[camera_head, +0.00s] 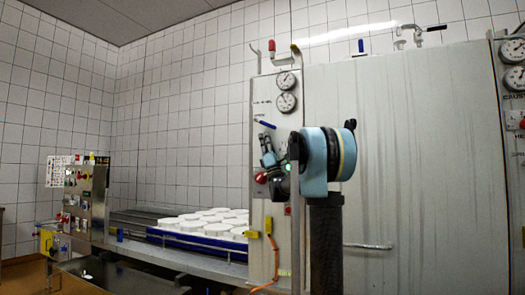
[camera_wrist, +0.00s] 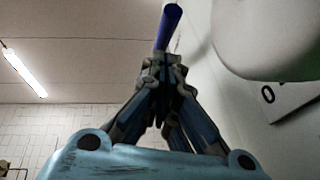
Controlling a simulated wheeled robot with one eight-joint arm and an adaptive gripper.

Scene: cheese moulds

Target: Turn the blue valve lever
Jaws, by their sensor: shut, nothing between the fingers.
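A blue lever (camera_head: 267,124) sticks out at a slant from the grey control panel, below two round gauges. In the wrist view, the blue lever (camera_wrist: 169,27) stands just beyond my fingertips, in line with them. My gripper (camera_head: 264,138) is in front of the panel just below the lever, pointing up toward it. In the wrist view, the fingers of my gripper (camera_wrist: 160,65) are together with nothing held between them. I cannot tell whether the tips touch the lever. The base of the lever is not clear in the wrist view.
Gauges (camera_head: 287,91) and a red knob (camera_head: 262,178) sit on the panel near my gripper. A large pale cabinet (camera_head: 410,130) fills the right. White round moulds (camera_head: 200,222) stand on a table at left. A pale rounded body (camera_wrist: 270,40) is close at right in the wrist view.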

